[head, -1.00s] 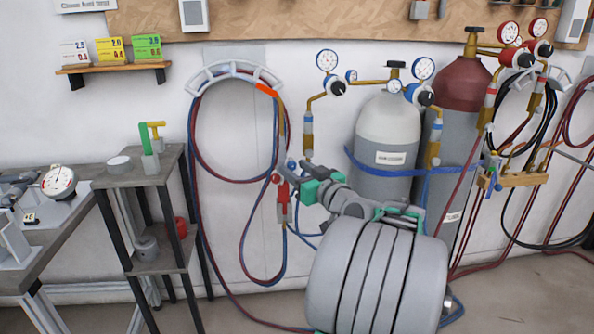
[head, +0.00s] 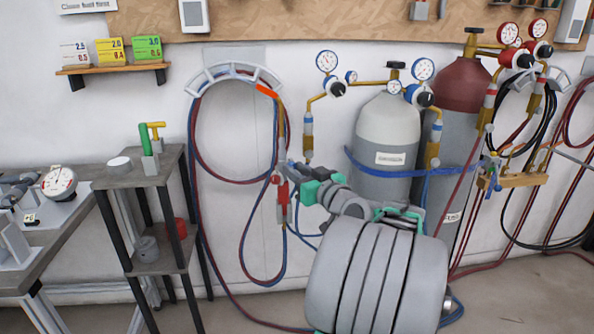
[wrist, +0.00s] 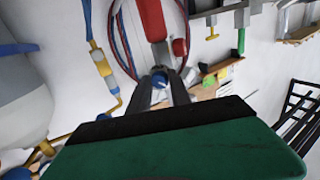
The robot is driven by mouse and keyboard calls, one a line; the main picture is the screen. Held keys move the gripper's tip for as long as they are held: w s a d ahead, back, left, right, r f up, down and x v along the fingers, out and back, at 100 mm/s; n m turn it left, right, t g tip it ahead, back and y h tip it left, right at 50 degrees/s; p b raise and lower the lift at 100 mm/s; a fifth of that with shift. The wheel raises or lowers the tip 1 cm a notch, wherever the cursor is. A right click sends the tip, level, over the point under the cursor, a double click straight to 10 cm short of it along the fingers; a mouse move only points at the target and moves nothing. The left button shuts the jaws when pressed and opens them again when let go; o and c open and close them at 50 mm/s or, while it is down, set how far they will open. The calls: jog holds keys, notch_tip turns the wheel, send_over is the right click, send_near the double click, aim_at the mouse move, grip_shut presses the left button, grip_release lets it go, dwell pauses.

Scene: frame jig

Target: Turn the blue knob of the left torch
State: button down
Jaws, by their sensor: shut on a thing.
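The left torch (head: 282,188), with a red body, hangs upright on the wall below the curved hose holder. Its blue knob (wrist: 160,81) shows in the wrist view between the two dark fingertips of my gripper (wrist: 161,84). My gripper is shut on the blue knob. In the head view my gripper (head: 287,171) reaches the torch from the right, and its fingers mostly hide the blue knob there. The torch's red body (wrist: 152,20) also shows just beyond the fingers in the wrist view, with a red knob (wrist: 180,47) beside it.
Red and blue hoses (head: 240,182) loop around the curved holder (head: 215,72). A grey-white cylinder (head: 388,130) and a dark red cylinder (head: 462,85) with gauges stand right of the torch. A small dark stand (head: 150,180) is at the left. My arm covers the lower middle.

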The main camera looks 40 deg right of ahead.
jog(key=shift+r, duration=0.1)
jog(key=m+p, duration=0.1)
jog(key=p, duration=0.1)
jog(key=m+g+p, duration=0.1)
jog(key=m+p, duration=0.1)
jog(key=p, duration=0.1)
jog(key=shift+r, duration=0.4)
jog(key=m+g+y+p, duration=0.1)
jog(key=m+p, duration=0.2)
jog(key=p, duration=0.2)
jog(key=shift+d+r, duration=0.1)
jog(key=shift+r, duration=0.05)
jog(key=m+g+y+p, duration=0.1)
jog(key=m+p, duration=0.2)
jog(key=p, duration=0.2)
jog(key=shift+y, duration=0.3)
jog(key=shift+m+p, duration=0.4)
jog(key=shift+p, duration=0.5)
jog(key=shift+f, duration=0.25)
jog(key=c, duration=1.2)
grip_release()
jog(key=shift+d, duration=0.1)
